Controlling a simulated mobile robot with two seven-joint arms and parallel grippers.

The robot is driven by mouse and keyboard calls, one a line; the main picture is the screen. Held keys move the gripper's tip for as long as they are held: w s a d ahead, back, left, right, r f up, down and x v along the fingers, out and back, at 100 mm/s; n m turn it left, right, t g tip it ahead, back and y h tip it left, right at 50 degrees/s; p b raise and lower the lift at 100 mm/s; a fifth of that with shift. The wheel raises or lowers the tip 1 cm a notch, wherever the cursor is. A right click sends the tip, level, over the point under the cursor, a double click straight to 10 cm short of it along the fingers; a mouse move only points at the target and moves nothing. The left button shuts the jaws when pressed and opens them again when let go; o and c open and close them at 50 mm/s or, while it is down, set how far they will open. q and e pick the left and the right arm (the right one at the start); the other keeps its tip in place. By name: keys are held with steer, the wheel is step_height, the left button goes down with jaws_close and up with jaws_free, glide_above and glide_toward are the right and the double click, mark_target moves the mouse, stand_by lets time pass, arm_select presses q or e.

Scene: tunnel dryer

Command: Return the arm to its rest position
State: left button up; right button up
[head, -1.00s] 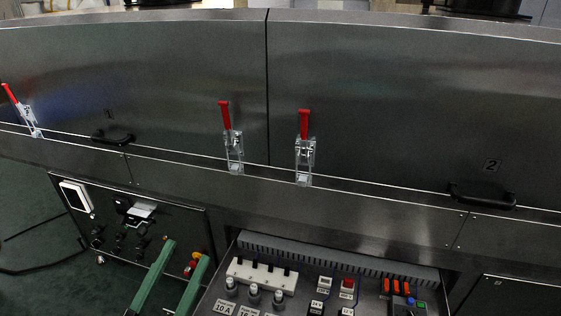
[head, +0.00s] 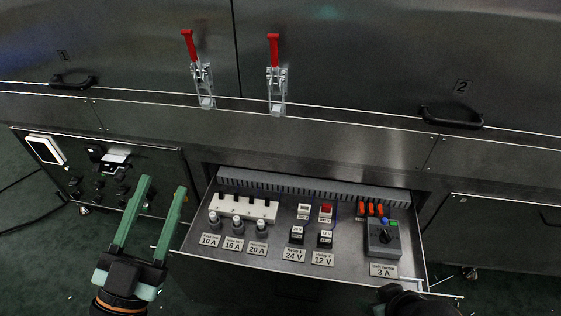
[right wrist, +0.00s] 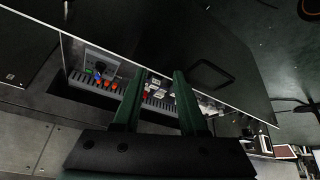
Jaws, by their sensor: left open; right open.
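My left gripper (head: 163,187) has green fingers, spread apart and empty. It is left of the open drawer (head: 205,262) in the head view, in front of the left control panel. My right arm (head: 412,302) shows only as a dark part at the bottom edge, over the drawer's front right corner. In the right wrist view my right gripper (right wrist: 159,88) has two green fingers apart with nothing held between them. The drawer with its fuses and relays lies beyond the fingers there.
The drawer holds fuse holders (head: 238,228), relays (head: 297,236) and a grey dial unit (head: 384,237). Red-handled clamps (head: 203,83) and black handles (head: 452,116) stand out from the steel covers. A control panel (head: 120,180) is at left. Green floor shows at far left.

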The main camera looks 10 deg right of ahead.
steer(key=w+a+r+n+t+y, duration=0.2)
steer(key=w+a+r+t, duration=0.1)
steer(key=w+r+t, duration=0.6)
steer(key=a+r+n+t+y+p, duration=0.35)
steer(key=r+t+y, duration=0.2)
steer(key=r, duration=1.15)
arm_select(q)
step_height(320, 180, down, 9)
steer(key=w+a+n+g+y+p, duration=0.15)
steer(key=n+g+y+p, duration=0.45)
steer(key=p, duration=0.6)
steer(key=s+a+f+g+y+p, duration=0.1)
steer(key=s+f+g+p, duration=0.5)
steer(key=s+p, duration=0.2)
steer(key=shift+s+a+p, duration=0.2)
steer(key=shift+a+p, duration=0.2)
steer(key=shift+p, duration=0.05)
arm_select(e)
steer(key=s+d+f+m+g+h, duration=0.1)
steer(key=s+f+m+g+h, duration=0.1)
steer(key=s+f+g, duration=0.2)
steer(key=s+d+f+m+g+h, duration=0.1)
steer(key=s+f+m+g+h, duration=0.2)
steer(key=f+g, duration=0.3)
step_height(320, 180, down, 4)
steer(key=shift+s+d+m+g+h, duration=0.15)
steer(key=shift+s+m+g+h, duration=0.2)
steer(key=shift+s, duration=0.1)
